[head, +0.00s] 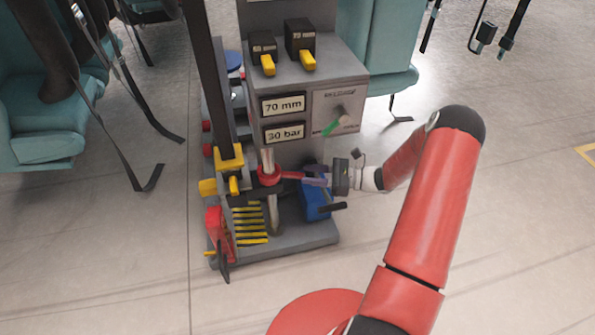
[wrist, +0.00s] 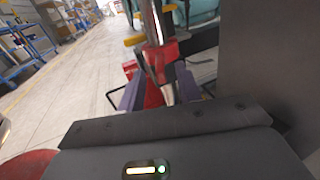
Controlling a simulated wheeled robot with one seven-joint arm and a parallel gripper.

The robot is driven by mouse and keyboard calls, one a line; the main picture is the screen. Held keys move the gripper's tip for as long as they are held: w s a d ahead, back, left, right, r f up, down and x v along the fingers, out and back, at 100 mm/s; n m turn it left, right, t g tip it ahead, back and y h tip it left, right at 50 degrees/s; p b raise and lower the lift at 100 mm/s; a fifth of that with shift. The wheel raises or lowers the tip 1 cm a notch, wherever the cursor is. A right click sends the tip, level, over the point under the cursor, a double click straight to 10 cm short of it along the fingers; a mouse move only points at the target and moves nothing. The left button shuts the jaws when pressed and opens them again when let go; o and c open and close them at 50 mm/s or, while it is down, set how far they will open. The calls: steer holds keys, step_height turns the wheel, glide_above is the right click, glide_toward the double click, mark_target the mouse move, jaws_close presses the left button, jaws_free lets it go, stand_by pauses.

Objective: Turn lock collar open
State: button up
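The lock collar (head: 268,174) is a red ring around a metal post on the machine stand, with a red lever pointing right toward my gripper. In the wrist view the red collar (wrist: 160,58) is ahead on the shiny post, and its red lever (wrist: 153,94) comes toward me. My gripper (head: 312,180) is at the lever's end. In the wrist view its two purple fingers (wrist: 160,93) stand apart on either side of the lever. A gap shows between the lever and the right finger; the left finger looks very close, and contact is unclear.
Above the collar are a grey panel with a selector knob (head: 338,116), 70 mm and 30 bar labels, and two yellow-tipped switches. A blue block (head: 314,204) sits below my gripper. A yellow bracket (head: 230,160) stands left of the post. Teal seats flank the stand; floor right is open.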

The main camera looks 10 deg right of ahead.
mark_target(297, 173)
steer(key=shift+x, duration=2.3)
steer(key=shift+c, duration=0.3)
jaws_close()
